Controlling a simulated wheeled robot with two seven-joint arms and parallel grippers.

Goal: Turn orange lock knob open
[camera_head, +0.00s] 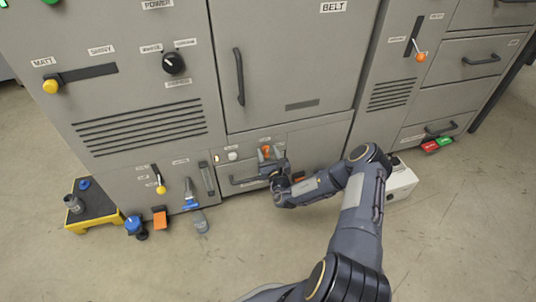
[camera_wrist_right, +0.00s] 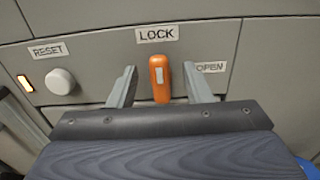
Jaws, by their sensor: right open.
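The orange lock knob (camera_wrist_right: 160,78) stands upright on the grey panel, under the LOCK label (camera_wrist_right: 157,34) in the right wrist view. A white mark shows on its face. The OPEN label (camera_wrist_right: 207,67) is to its right. My right gripper (camera_wrist_right: 157,84) is open, with one finger on each side of the knob and a gap to both. In the head view the knob (camera_head: 266,151) is small, just beyond my right gripper (camera_head: 276,163). My left gripper is not in view.
A white RESET button (camera_wrist_right: 60,81) and a lit orange indicator (camera_wrist_right: 26,84) are left of the knob. A drawer handle (camera_head: 246,181) lies below the panel. A white box (camera_head: 400,181) stands on the floor beside my right arm. Open floor lies in front.

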